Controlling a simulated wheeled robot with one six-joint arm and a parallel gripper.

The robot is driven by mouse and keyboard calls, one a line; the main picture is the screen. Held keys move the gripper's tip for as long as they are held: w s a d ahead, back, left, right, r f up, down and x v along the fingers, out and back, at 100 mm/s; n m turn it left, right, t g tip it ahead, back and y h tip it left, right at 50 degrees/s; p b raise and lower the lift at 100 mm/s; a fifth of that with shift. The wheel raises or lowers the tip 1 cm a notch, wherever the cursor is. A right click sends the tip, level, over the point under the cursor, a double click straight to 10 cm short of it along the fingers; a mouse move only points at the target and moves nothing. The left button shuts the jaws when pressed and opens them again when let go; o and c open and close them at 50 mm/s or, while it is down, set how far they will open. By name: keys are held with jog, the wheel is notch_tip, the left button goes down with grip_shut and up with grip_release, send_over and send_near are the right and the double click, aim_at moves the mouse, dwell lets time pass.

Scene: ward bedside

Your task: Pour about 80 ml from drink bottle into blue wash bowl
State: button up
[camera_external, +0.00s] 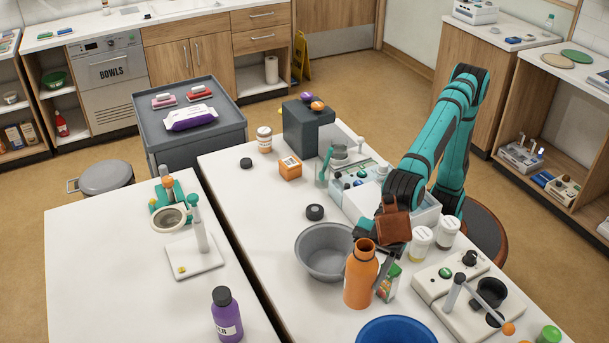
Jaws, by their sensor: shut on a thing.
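An orange bottle (359,281) with an open mouth, which I take to be the drink bottle, is upright on or just above the right-hand white table. My gripper (376,274) reaches down to its right side, with a dark finger against the body; it is shut on the bottle. The other finger is hidden behind the bottle. The blue wash bowl (397,321) is at the bottom edge of the picture, just in front and to the right of the bottle, partly cut off. Liquid inside the bottle cannot be seen.
A grey bowl (322,252) sits close left of the bottle. A small green carton (391,283) stands just right of it. White-lidded tubs (420,243) and a device with a lever (466,298) are further right. The table's left front is clear.

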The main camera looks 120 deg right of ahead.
aim_at(366, 287)
jog(key=shift+s+a+f, duration=0.1)
jog(key=shift+a+f, duration=0.35)
jog(key=shift+f, duration=1.85)
jog(key=shift+s+f, duration=0.1)
jog(key=shift+f, duration=0.1)
